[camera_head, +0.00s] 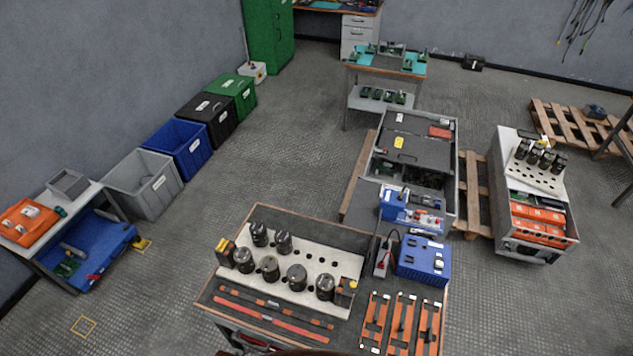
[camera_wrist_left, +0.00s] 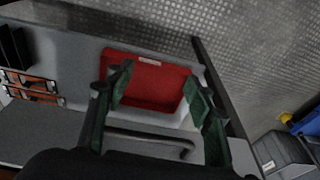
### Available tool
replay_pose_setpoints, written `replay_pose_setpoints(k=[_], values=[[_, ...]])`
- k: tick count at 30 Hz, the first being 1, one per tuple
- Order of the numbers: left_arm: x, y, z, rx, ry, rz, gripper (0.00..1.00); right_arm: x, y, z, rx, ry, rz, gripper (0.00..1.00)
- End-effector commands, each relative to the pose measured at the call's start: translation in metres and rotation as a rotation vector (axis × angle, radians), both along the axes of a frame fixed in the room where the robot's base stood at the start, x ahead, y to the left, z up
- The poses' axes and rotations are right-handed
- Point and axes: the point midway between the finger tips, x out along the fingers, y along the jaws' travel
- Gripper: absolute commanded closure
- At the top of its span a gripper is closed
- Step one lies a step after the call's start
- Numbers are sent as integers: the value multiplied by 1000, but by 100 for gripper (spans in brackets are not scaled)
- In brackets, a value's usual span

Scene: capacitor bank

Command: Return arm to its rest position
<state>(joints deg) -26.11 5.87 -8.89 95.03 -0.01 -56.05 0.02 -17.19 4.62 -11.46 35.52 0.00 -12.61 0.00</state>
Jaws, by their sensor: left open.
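My left gripper (camera_wrist_left: 158,76) shows in the left wrist view, with its two dark fingers and green inner pads spread apart. Nothing is between the fingers. Behind them is a red bin (camera_wrist_left: 150,95) with a white label, set in a light grey surround. How far the bin is from the fingertips I cannot tell. A dark bar handle (camera_wrist_left: 150,138) lies below the bin in the picture, partly hidden by the gripper. Neither gripper shows in the head view, and my right gripper is in no view.
In the head view a workbench (camera_head: 205,298) with a white perforated block of dark cylinders stands close in front. An open cabinet (camera_head: 452,150) is behind it, with a grey cart (camera_head: 510,236) at right. Several bins, including a blue one (camera_head: 178,142), line the left wall. Floor between is clear.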

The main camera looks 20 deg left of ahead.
Motion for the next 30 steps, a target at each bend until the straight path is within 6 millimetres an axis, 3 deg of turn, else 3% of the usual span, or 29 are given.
replay_pose_setpoints(k=[1, 6, 12, 15, 19, 23, 30], values=[[-14, -1, -37, -1, 23, -5, 51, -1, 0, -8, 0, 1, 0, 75], [-64, -5, -130, -8, 63, -26, 51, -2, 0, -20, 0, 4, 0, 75], [-139, -6, -210, -12, 108, -48, 51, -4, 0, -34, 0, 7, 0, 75], [-172, -5, -233, -13, 124, -58, 51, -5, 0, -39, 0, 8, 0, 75], [-198, -3, -247, -13, 136, -66, 51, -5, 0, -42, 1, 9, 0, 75], [-209, -2, -251, -14, 139, -69, 51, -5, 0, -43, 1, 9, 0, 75], [-210, -2, -251, -14, 139, -68, 51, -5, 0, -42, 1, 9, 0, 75]])
